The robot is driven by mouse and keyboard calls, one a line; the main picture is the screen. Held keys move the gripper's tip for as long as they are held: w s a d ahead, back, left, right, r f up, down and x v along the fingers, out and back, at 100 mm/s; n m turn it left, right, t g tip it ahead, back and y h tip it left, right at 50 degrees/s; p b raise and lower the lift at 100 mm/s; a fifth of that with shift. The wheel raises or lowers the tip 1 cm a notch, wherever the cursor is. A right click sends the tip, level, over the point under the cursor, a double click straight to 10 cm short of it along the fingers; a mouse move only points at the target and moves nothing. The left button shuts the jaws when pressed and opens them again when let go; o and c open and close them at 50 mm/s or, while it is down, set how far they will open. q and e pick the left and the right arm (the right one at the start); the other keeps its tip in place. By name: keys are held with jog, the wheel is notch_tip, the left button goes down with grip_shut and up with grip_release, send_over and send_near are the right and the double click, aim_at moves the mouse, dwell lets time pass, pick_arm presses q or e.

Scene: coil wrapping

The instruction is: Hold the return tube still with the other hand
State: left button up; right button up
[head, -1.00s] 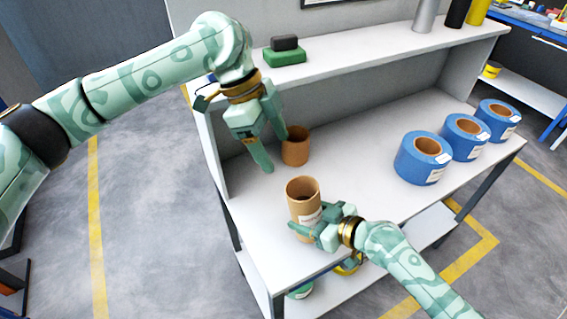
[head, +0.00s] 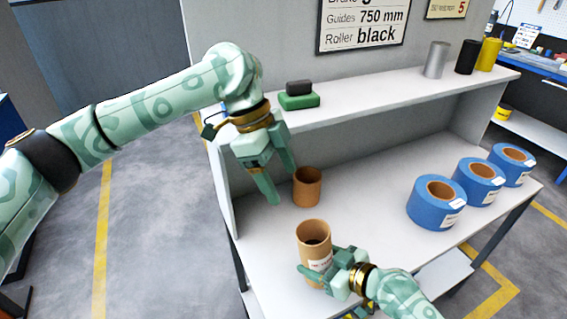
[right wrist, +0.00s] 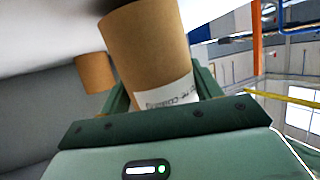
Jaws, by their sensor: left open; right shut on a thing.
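A brown cardboard tube with a white label (head: 314,240) stands upright near the front left of the white table. My right gripper (head: 326,274) is shut on its lower part; the tube also fills the middle of the right wrist view (right wrist: 150,55). A second, shorter brown tube (head: 307,188) stands behind it, and shows at the left in the right wrist view (right wrist: 95,73). My left gripper (head: 277,180) is open and empty, just left of the shorter tube and apart from the labelled one. Which tube is the return tube, I cannot tell.
Several blue rolls with brown cores (head: 437,203) stand in a row at the right of the table (head: 375,200). A green block with a dark block on it (head: 299,100) and silver, black and yellow cylinders (head: 436,60) stand on the upper shelf. The table's middle is clear.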

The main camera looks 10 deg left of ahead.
jog(key=o, duration=1.1)
jog(key=shift+d, duration=0.1)
